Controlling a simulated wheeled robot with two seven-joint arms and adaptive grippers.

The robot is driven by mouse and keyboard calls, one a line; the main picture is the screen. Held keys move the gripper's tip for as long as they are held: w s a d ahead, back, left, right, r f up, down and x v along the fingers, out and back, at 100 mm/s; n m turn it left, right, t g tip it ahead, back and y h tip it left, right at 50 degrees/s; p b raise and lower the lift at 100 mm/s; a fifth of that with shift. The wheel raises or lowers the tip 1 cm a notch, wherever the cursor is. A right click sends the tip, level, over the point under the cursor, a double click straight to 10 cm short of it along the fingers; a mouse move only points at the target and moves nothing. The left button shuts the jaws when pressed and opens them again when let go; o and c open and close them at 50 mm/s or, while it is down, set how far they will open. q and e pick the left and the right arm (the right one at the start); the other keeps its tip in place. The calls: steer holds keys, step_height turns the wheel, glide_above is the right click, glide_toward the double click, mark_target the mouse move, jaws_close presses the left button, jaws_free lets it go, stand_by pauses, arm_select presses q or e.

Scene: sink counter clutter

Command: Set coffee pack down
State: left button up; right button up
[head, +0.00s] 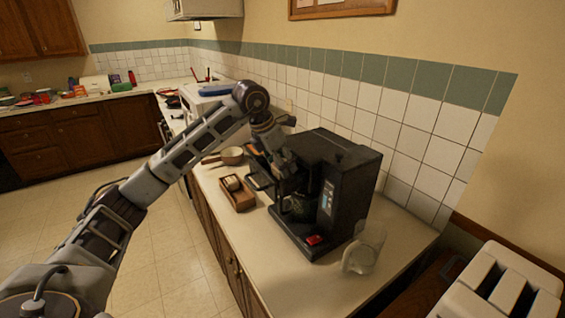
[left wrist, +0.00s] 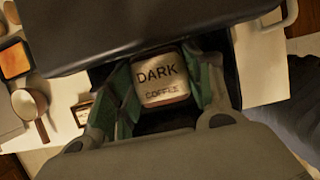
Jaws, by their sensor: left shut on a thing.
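The coffee pack (left wrist: 162,80) is a pale block lettered "DARK COFFEE" in the left wrist view. My left gripper (left wrist: 165,88) is shut on it, with green-padded fingers at its two sides. In the head view my left gripper (head: 292,190) reaches down at the open front of the black coffee machine (head: 347,190). There the pack is mostly hidden by the gripper and the machine's shadow, and I cannot tell whether it touches the machine's base. The machine's dark top (left wrist: 130,35) crosses the upper part of the left wrist view. My right gripper is not in view.
A small wooden tray (head: 243,206) with pale items stands left of the machine on the counter (head: 268,262). A pan (head: 232,155) lies behind it. A white slotted appliance (head: 497,285) is at lower right.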

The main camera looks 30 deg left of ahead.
arm_select(q)
steer(key=shift+d+f, duration=0.2)
steer(key=shift+d, duration=0.05)
steer(key=shift+a+f, duration=0.15)
steer(key=shift+a, duration=0.3)
steer(key=shift+d, duration=0.3)
steer(key=shift+f, duration=0.1)
steer(key=o, duration=0.9)
steer(key=shift+c, duration=0.2)
steer(key=shift+r, duration=0.2)
steer(key=shift+s+r, duration=0.1)
steer(key=shift+r, duration=0.2)
steer(key=v, duration=1.1)
steer(key=shift+a+b, duration=0.25)
steer(key=shift+b, duration=0.15)
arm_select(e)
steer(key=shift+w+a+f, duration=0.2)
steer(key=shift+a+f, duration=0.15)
